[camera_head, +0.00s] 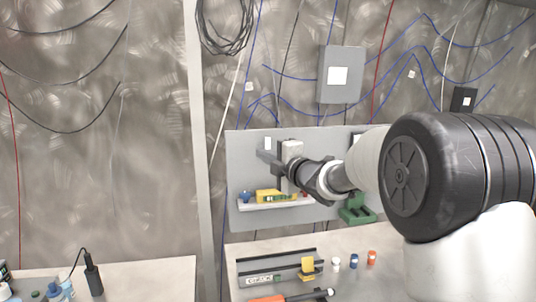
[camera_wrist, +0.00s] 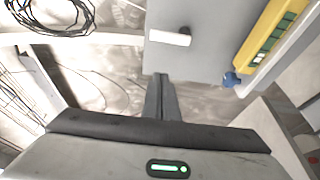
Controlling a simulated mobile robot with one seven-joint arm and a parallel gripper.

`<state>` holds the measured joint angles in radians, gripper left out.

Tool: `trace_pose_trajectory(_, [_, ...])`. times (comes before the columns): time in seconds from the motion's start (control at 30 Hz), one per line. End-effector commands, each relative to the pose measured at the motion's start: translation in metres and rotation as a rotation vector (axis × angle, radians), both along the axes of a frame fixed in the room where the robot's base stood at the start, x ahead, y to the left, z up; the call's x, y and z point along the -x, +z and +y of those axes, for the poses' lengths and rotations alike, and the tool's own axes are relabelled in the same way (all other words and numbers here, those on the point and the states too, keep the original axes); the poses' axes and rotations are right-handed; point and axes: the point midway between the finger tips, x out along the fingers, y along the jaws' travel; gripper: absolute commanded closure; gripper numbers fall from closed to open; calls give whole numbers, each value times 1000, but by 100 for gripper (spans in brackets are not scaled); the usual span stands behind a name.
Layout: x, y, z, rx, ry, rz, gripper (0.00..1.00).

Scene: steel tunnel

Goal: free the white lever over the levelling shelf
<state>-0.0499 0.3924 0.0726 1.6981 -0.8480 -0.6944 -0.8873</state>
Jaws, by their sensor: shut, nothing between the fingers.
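The white lever (camera_wrist: 168,38) is on the grey wall panel in the wrist view, with a small dark part at its right end. In the head view it is a small white upright piece (camera_head: 267,143). My gripper (camera_wrist: 160,77) is shut and empty. Its fingers point toward the panel edge near the lever, with a visible gap between tips and lever in the wrist view. In the head view my gripper (camera_head: 262,154) is just below the lever and above the levelling shelf (camera_head: 262,206). A yellow level (camera_head: 270,196) lies on the shelf. What holds the lever is unclear.
A blue item (camera_head: 246,197) stands at the shelf's left end. A green device (camera_head: 357,210) sits right of the shelf. The bench below bears a rail (camera_head: 262,279), a yellow block (camera_head: 308,267) and several small bottles. A grey box (camera_head: 341,75) hangs above.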

Motion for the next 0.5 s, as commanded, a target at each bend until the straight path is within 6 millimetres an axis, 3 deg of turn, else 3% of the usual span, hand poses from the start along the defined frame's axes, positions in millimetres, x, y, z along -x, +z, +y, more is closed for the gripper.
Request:
trace_pose_trajectory(0.33, [-61,1,44,-2,1,2,100])
trace_pose_trajectory(0.4, [-63,3,25,0,-6,1,100])
trace_pose_trajectory(0.5, [-66,2,13,-2,-4,1,100])
